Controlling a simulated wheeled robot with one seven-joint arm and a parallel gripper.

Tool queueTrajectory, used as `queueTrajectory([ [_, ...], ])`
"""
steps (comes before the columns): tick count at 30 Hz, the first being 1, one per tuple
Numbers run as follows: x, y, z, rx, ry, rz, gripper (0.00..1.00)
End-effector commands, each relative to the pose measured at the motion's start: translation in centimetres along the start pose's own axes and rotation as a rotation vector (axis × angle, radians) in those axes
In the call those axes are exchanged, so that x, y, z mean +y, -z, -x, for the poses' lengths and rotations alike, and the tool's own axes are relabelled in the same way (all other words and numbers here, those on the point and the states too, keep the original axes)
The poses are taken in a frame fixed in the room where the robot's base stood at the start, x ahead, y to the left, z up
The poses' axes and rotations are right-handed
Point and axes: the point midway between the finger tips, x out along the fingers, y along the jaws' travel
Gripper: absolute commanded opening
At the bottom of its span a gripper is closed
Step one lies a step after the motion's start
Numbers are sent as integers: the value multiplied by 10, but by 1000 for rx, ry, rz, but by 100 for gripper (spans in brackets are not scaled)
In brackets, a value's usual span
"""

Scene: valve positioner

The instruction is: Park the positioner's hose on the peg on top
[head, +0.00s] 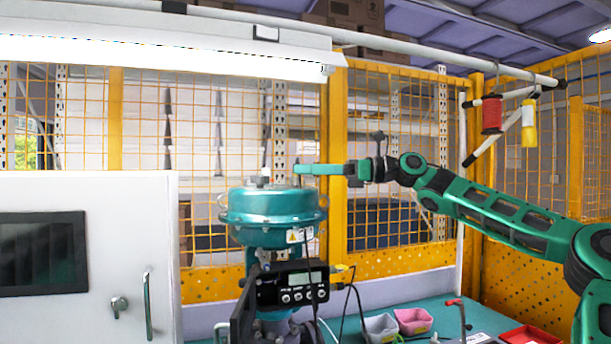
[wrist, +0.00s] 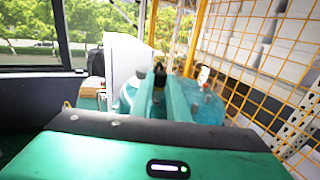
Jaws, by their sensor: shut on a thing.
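The positioner (head: 292,285), a black box with a small display and several buttons, is mounted below the round teal actuator (head: 270,205). A short upright peg (head: 265,174) stands on top of the actuator. My gripper (head: 299,171) is level, just right of the peg and above the actuator's top. In the wrist view my gripper (wrist: 160,85) is shut on the dark hose end (wrist: 159,76), which has a yellowish tip. The actuator's blue-green top (wrist: 208,108) shows beyond the fingers. A thin dark line hangs in front of the actuator; I cannot tell whether it is the held hose.
A white cabinet (head: 85,225) stands at left. Pink (head: 413,321) and grey (head: 381,328) bins and a red tray (head: 531,335) are on the teal bench (head: 452,305). Yellow mesh fencing (head: 385,150) is behind. Red (head: 492,115) and yellow (head: 529,125) items hang at upper right.

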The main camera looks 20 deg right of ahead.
Motion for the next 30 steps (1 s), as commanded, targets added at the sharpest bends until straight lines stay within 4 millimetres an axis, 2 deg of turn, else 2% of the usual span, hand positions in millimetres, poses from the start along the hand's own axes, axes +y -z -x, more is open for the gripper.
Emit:
queueTrajectory([
  [26,0,10,0,0,1,1,0],
  [27,0,10,0,0,1,1,20],
  [29,0,10,0,0,1,1,34],
  [30,0,10,0,0,1,1,37],
])
